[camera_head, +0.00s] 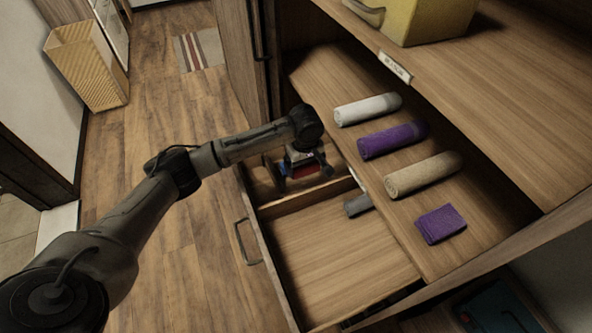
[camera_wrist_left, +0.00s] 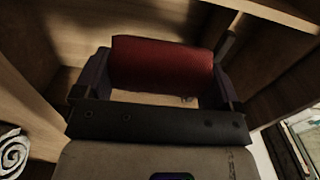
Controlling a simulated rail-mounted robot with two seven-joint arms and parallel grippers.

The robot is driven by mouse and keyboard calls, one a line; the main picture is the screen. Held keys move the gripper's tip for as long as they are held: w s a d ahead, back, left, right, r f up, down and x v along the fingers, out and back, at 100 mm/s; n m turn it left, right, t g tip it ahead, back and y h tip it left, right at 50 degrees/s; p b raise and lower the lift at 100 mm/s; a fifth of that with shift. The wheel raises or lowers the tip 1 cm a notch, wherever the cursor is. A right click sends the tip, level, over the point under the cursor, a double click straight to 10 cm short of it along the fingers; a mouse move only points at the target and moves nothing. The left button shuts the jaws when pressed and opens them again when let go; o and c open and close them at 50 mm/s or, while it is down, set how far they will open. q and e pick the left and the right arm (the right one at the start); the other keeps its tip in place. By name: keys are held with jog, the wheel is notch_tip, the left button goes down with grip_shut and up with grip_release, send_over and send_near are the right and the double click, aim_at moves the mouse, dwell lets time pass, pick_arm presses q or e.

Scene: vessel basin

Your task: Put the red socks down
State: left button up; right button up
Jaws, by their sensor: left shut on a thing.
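The red socks are a rolled red bundle (camera_wrist_left: 162,64) between the two fingers of my left gripper (camera_wrist_left: 160,78) in the left wrist view. In the head view, my left gripper (camera_head: 303,173) is low over the far compartment of the open drawer (camera_head: 340,250). It is shut on the socks, and only a small red part (camera_head: 307,170) shows beneath the wrist. Whether the socks touch the compartment floor cannot be told. My right gripper is not in view.
On the shelf beside the drawer lie a white roll (camera_head: 362,109), a purple roll (camera_head: 390,140), a beige roll (camera_head: 420,175) and a folded purple cloth (camera_head: 440,224). A small grey item (camera_head: 357,205) lies by the drawer divider. The near compartment is mostly clear.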

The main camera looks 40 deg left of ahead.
aim_at(302, 189)
pick_arm(q)
jog(key=shift+a+f, duration=0.25)
jog(key=shift+a+f+b, duration=0.1)
jog(key=shift+f+b, duration=0.2)
jog(key=shift+f, duration=0.05)
notch_tip(302, 189, down, 4)
jog(key=shift+r+b, duration=0.25)
jog(key=shift+b, duration=0.25)
jog(key=shift+f+b, duration=0.85)
jog(key=shift+f, duration=1.85)
jog(key=o, duration=0.6)
jog(key=shift+f, duration=0.1)
